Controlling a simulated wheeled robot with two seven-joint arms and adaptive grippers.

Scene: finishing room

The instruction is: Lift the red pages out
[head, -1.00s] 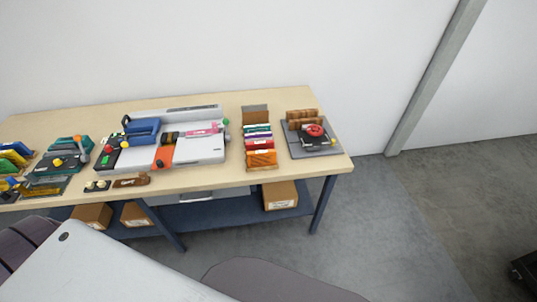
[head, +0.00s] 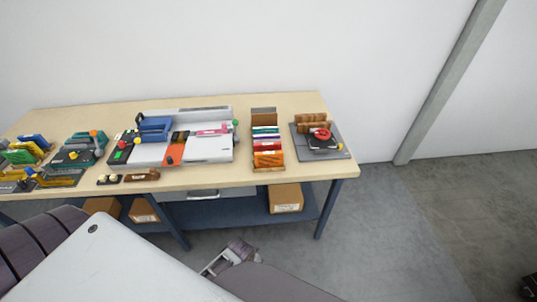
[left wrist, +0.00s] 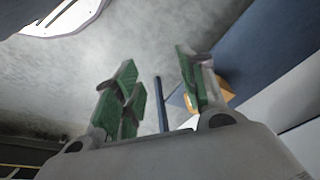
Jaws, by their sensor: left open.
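The red pages (head: 267,144) appear as a thin red strip in a narrow upright rack (head: 269,169) near the right end of the table. White and teal pieces stand behind them and an orange one in front. My left gripper (head: 228,257) is low in front of the table, well below and apart from the rack. The left wrist view shows its green-padded fingers (left wrist: 157,82) spread apart with nothing between them. My right gripper is in neither view.
Left of the rack is a grey-white machine (head: 210,152) with coloured parts. Right of it is a dark plate (head: 333,154) with a red knob. Cardboard boxes (head: 286,198) sit on the blue lower shelf.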

